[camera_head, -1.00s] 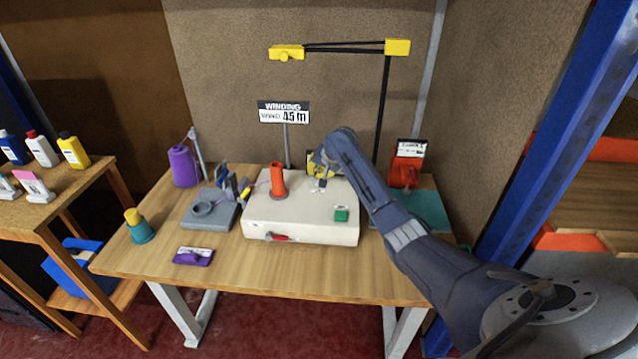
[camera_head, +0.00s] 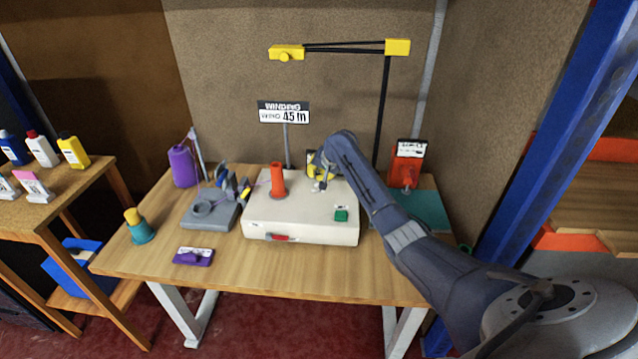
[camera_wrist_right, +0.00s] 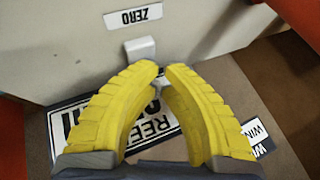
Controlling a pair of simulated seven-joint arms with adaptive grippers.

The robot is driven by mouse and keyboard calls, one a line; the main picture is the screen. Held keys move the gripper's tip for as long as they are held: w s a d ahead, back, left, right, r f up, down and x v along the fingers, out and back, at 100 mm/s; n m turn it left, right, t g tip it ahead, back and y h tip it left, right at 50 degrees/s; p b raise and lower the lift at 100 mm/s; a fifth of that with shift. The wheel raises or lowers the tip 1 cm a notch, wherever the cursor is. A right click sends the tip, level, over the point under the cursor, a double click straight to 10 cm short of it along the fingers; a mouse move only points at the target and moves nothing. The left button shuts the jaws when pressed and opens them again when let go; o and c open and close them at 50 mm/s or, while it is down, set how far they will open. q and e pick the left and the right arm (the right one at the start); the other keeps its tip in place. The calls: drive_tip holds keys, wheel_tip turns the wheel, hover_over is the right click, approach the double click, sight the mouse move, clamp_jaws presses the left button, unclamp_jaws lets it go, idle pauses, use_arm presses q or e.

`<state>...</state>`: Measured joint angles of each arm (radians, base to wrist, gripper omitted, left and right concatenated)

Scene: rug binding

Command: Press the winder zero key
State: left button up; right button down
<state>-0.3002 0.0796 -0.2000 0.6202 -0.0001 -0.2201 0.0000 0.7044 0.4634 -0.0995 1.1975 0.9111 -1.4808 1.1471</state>
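The winder (camera_head: 290,222) is a white box on the wooden table, with an orange-red cone (camera_head: 277,181) and a green button (camera_head: 341,215) on top. In the right wrist view a ZERO label (camera_wrist_right: 132,16) lies on its pale surface, with a small grey zero key (camera_wrist_right: 140,49) beside it. My right gripper (camera_wrist_right: 162,68) has yellow fingers with their tips together, close to the key; I cannot tell whether they touch it. In the head view my right gripper (camera_head: 316,172) is over the winder's back right part, partly hidden by its arm. My left gripper is not in view.
A sign (camera_head: 283,112) reading WINDING, 45 m stands behind the winder. A red device (camera_head: 406,172) stands at the right, a grey fixture (camera_head: 208,212) and purple cone (camera_head: 183,166) at the left. A purple block (camera_head: 193,256) lies in front.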

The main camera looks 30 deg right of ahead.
drive_tip(key=shift+f, duration=0.45)
idle(0.6)
drive_tip(key=shift+r, duration=0.9)
drive_tip(key=shift+r, duration=2.5)
